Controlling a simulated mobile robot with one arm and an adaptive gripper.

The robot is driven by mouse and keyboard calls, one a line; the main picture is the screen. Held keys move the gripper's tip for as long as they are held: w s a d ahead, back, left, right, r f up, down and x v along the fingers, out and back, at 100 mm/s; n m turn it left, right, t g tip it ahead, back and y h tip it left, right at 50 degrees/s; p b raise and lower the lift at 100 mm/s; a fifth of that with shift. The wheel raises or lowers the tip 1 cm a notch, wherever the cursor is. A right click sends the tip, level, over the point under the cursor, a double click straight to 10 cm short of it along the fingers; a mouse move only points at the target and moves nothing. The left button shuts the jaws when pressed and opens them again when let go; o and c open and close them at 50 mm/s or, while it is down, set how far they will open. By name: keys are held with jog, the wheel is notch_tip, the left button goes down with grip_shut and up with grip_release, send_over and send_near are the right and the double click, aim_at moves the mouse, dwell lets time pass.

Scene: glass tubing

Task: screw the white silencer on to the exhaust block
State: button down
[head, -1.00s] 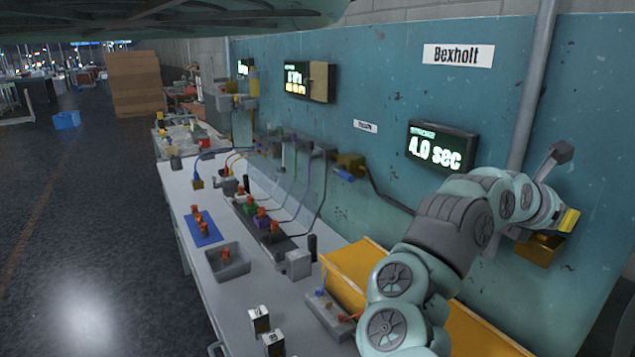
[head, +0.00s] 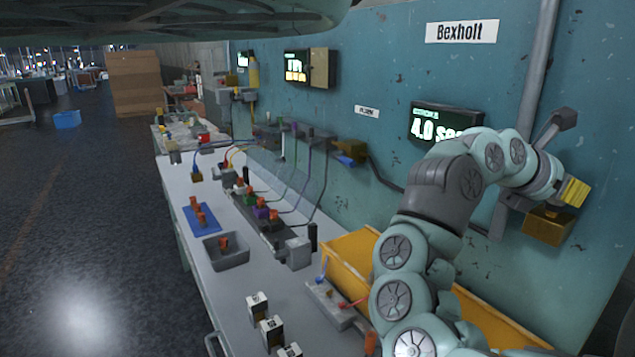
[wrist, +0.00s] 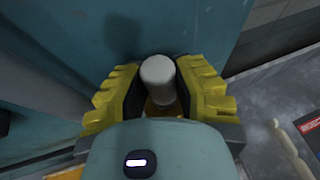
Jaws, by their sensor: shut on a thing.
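The white silencer (wrist: 158,82) shows in the wrist view as a pale cylinder with a rounded end between the yellow jaws. My gripper (wrist: 160,90) is shut on it. In the head view my gripper (head: 574,191) is just above the brass-coloured exhaust block (head: 549,228) on the teal wall; the silencer is hidden there. In the wrist view a small brassy patch (wrist: 160,109) shows just beyond the silencer. I cannot tell whether the silencer touches the block or how far it is threaded.
A grey pipe (head: 537,70) and a lever valve (head: 556,122) are on the wall close to my gripper. A display (head: 430,115) is partly behind my arm. A yellow bin (head: 350,250) and a bench (head: 225,290) with fittings lie below left.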

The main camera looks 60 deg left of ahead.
jog(key=shift+d+f+m+g+h+b, duration=0.1)
jog(key=shift+m+g+h+b, duration=0.4)
jog(key=shift+m+h+b, duration=1.1)
jog(key=shift+n+y+b, duration=0.3)
jog(key=shift+n+b, duration=0.1)
jog(key=shift+b, duration=0.55)
jog(key=shift+m+g+h+b, duration=0.3)
jog(key=shift+m+g+h, duration=0.1)
jog(key=shift+m, duration=0.1)
jog(key=c, duration=0.8)
grip_release()
